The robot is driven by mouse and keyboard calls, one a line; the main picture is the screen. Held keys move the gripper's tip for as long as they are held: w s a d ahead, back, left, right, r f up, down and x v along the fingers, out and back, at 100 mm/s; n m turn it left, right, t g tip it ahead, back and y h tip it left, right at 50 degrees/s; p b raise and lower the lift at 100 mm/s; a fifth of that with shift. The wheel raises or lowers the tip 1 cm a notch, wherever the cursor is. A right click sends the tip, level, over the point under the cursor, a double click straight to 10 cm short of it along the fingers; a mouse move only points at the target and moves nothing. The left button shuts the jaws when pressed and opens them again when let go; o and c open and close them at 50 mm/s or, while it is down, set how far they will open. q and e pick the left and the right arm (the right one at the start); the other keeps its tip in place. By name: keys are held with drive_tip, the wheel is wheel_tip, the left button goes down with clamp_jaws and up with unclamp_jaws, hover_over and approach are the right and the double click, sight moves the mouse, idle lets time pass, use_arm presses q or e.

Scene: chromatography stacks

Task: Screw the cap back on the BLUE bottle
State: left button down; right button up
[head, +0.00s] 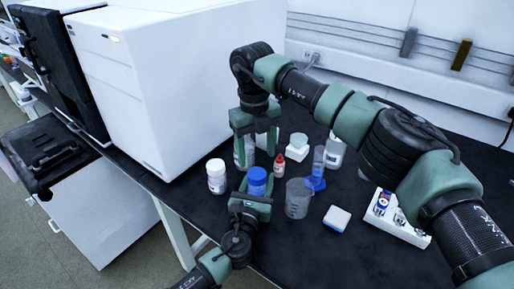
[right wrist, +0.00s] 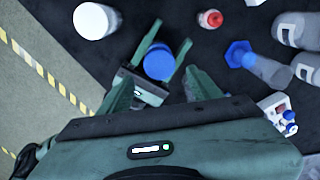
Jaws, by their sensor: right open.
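The blue bottle shows its round blue cap (head: 257,174) on top, upright on the bench; the cap also shows in the right wrist view (right wrist: 159,62). My left gripper (head: 257,190) reaches in from the front, with one finger on each side of the bottle, and appears closed on its body. My right gripper (head: 255,142) points down behind the bottle, fingers apart with nothing held. In the right wrist view its fingers (right wrist: 157,92) are spread below the cap in the picture. Whether the cap is tight cannot be seen.
A white-lidded bottle (head: 216,177) stands left, near the bench edge. A small red-capped bottle (head: 279,163), a beaker (head: 298,198) and a blue-based cylinder (head: 316,178) stand right. A vial rack (head: 400,222) lies farther right. A large white instrument (head: 180,80) stands behind left.

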sight(257, 173)
drive_tip(key=n, duration=0.6)
drive_tip(key=shift+r+n, duration=0.3)
drive_tip(key=shift+n, duration=0.1)
drive_tip(key=n, duration=0.3)
drive_tip(key=shift+r+n, duration=0.1)
drive_tip(key=shift+n, duration=0.3)
drive_tip(key=n, duration=0.3)
drive_tip(key=shift+r+n, duration=0.15)
drive_tip(key=shift+n, duration=0.15)
wheel_tip(257, 173, down, 8)
drive_tip(key=shift+f, duration=0.1)
